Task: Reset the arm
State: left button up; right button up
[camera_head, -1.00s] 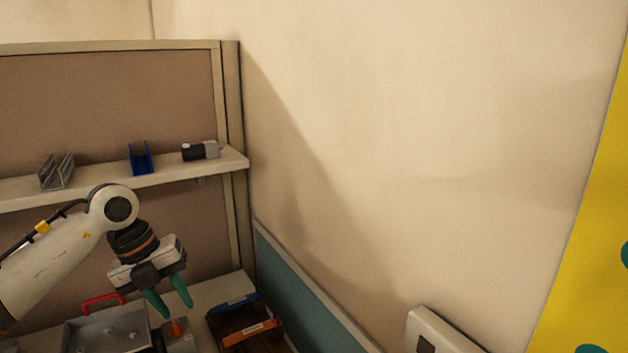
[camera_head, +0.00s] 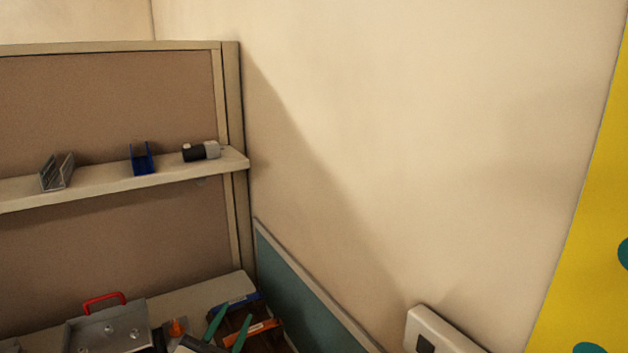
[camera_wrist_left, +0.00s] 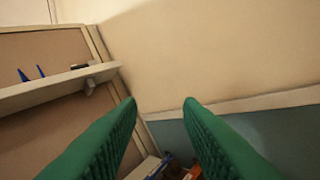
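My left gripper (camera_head: 228,330) shows at the bottom of the head view. Its two green fingers stand apart, near the blue and orange items at the right end of the bench. In the left wrist view the green fingers (camera_wrist_left: 160,103) are spread with nothing between them, pointing toward the wall and the teal panel. Most of the left arm is below the head view's edge. My right gripper is not in either view.
A shelf (camera_head: 90,190) carries a grey bracket (camera_head: 57,172), a blue holder (camera_head: 141,159) and a black-and-grey motor (camera_head: 201,151). A metal tray (camera_head: 110,330) with a red handle (camera_head: 103,301) sits on the bench. A teal panel (camera_head: 305,300) lines the wall.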

pick_arm(q)
jog(key=s+a+f+n+g+y, duration=0.3)
jog(key=s+f+g, duration=0.15)
jog(key=f, duration=0.35)
jog(key=s+a+f+n+g+y, duration=0.25)
jog(key=s+f+g, duration=0.2)
jog(key=f, duration=0.25)
jog(key=s+a+f+g+h, duration=0.1)
jog(key=s+f+g, duration=0.3)
jog(key=s, duration=0.5)
jog(key=s+f+g, duration=0.3)
jog(key=s+f, duration=0.2)
jog(key=s, duration=0.4)
notch_tip(320, 180, down, 29)
jog(key=g+b, duration=0.1)
jog(key=b, duration=0.4)
jog(key=s+a+f+b, duration=0.1)
jog(key=s+f+b, duration=0.1)
jog(key=s+f, duration=0.6)
jog(key=s+a+f+g+b, duration=0.1)
jog(key=s+a+f+b, duration=0.1)
jog(key=s+f, duration=0.7)
notch_tip(320, 180, down, 6)
jog(key=shift+r+g+b, duration=0.1)
jog(key=shift+g+b, duration=0.2)
jog(key=shift+b, duration=0.1)
jog(key=shift+a, duration=0.1)
